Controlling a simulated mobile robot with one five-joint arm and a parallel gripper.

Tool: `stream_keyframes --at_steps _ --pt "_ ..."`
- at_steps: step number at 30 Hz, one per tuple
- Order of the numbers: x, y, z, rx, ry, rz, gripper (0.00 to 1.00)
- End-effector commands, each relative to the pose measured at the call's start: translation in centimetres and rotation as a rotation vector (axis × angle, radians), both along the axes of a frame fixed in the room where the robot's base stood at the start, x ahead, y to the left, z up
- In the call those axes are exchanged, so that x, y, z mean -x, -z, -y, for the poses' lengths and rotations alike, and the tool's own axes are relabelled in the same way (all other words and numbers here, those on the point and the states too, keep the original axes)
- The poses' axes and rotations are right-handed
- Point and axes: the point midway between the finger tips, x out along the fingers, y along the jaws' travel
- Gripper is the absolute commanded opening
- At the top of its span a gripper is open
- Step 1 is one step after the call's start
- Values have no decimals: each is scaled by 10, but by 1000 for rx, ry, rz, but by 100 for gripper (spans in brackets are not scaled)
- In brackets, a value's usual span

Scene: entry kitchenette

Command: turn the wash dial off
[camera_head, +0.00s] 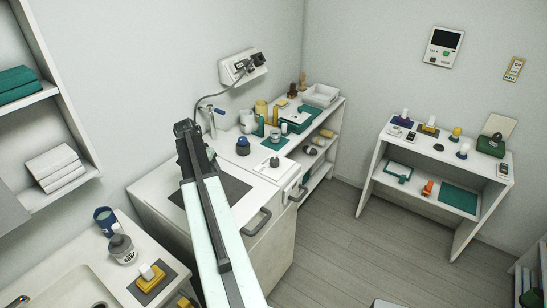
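My arm rises from the bottom middle, and my dark gripper (186,127) is at its far end, above the white counter unit (160,205). I see it from behind, so I cannot tell whether its fingers are open or shut. No dial is clearly marked as the wash dial. A dark blue knob-like thing (243,147) stands on the unit, right of my gripper and apart from it. A white plate with a small dark knob (274,162) lies further right. Any dial setting is too small to read.
A white wall fixture (243,67) with dark fittings hangs above the unit. Bottles and cups crowd the back shelf (325,118). A grey handle (257,222) sticks out in front. A loaded side table (440,170) stands right, with clear floor between.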

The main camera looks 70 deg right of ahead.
Motion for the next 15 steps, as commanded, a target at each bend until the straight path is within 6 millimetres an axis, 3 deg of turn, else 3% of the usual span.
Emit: stream_keyframes --at_steps 1,3,6,10,15 --pt "37 -6 57 23 132 7 60" --pt "87 -10 110 57 288 19 60" --pt "144 -15 158 92 444 30 60" --pt "181 -17 184 115 539 36 60" --pt "186 -15 186 119 552 38 60"
